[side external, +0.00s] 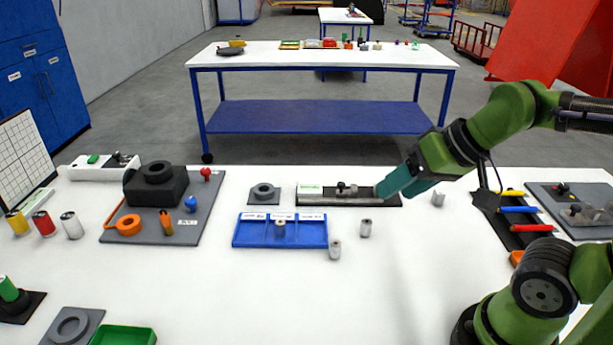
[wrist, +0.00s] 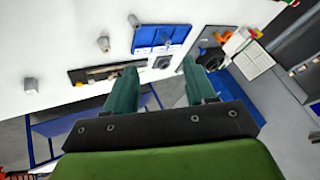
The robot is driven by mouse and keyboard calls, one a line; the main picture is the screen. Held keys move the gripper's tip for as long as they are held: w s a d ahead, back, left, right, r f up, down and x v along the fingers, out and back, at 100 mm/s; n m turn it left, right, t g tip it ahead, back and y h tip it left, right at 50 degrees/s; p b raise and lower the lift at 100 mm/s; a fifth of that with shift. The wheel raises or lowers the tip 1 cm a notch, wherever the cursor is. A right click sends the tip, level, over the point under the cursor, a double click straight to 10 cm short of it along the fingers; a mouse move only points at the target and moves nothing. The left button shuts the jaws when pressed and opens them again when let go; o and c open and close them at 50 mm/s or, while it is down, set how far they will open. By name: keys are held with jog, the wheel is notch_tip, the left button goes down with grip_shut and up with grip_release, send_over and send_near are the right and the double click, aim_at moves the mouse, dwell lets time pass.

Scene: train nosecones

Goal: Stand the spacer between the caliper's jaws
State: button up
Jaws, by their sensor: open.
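The caliper (side external: 348,189) lies on a dark base with a green label, at the middle back of the table; it also shows in the wrist view (wrist: 100,73). I cannot tell which is the task's spacer. My gripper (side external: 382,191) appears over the caliper base's right end, its height unclear. In the wrist view its teal fingers (wrist: 160,70) are apart with nothing held between them.
The three-section blue tray (side external: 255,239) and a grey ring block (side external: 264,194) are left of the caliper. A grey board (side external: 208,205) with a black block stands further left. A dark tray of coloured tools (side external: 503,228) lies right. The front middle is clear.

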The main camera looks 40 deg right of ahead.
jog(key=m+g+h, duration=0.2)
jog(key=m+g, duration=0.4)
jog(key=g, duration=0.1)
send_over(336, 243)
notch_tip(336, 243, down, 7)
jog(key=shift+m, duration=0.3)
notch_tip(336, 243, down, 17)
jog(key=shift+s+r, duration=0.1)
jog(key=shift+r, duration=0.1)
grip_shut()
jog(key=shift+r, duration=0.1)
